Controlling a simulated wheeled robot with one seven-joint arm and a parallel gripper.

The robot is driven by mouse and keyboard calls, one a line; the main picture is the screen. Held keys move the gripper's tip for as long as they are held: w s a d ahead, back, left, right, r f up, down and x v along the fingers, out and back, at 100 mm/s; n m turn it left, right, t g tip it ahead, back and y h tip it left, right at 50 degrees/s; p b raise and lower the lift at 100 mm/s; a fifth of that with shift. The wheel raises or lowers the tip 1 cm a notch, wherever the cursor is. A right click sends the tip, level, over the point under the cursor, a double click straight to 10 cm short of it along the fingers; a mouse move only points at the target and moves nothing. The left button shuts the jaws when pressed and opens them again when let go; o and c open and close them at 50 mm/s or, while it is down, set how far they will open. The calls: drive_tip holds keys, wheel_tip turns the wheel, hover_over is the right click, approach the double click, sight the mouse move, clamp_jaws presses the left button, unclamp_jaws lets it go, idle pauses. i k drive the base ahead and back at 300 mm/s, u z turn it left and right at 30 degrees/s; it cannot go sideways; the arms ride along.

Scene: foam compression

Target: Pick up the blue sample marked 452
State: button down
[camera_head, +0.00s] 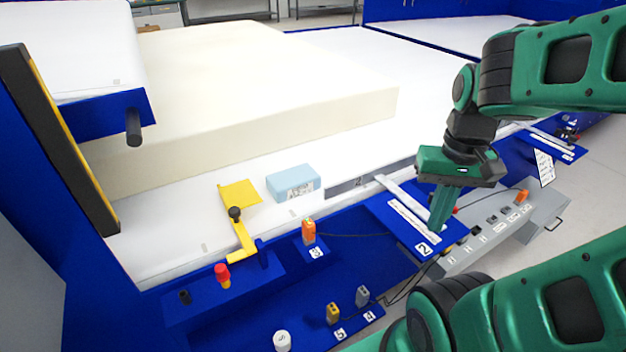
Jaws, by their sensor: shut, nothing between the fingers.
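The blue sample (293,182) is a light blue block lying on the white machine bed in front of the large cream foam block. Dark markings show on its front face, too small to read as a number. My gripper (440,217) is green and points down at the right, above the blue ledge by the label 2. It is shut and empty, well to the right of the sample and apart from it.
The large cream foam block (250,95) fills the bed behind the sample. A yellow bracket (240,215) with a black knob stands just left of the sample. An orange device (308,232) and a red-topped button (222,275) stand on the front blue ledge. A grey control panel (500,225) is at right.

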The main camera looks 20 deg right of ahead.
sight(288, 184)
drive_tip(key=u, duration=1)
drive_tip(key=k, duration=0.9)
drive_tip(key=z, duration=0.85)
drive_tip(key=i, duration=1)
drive_tip(key=u, duration=0.05)
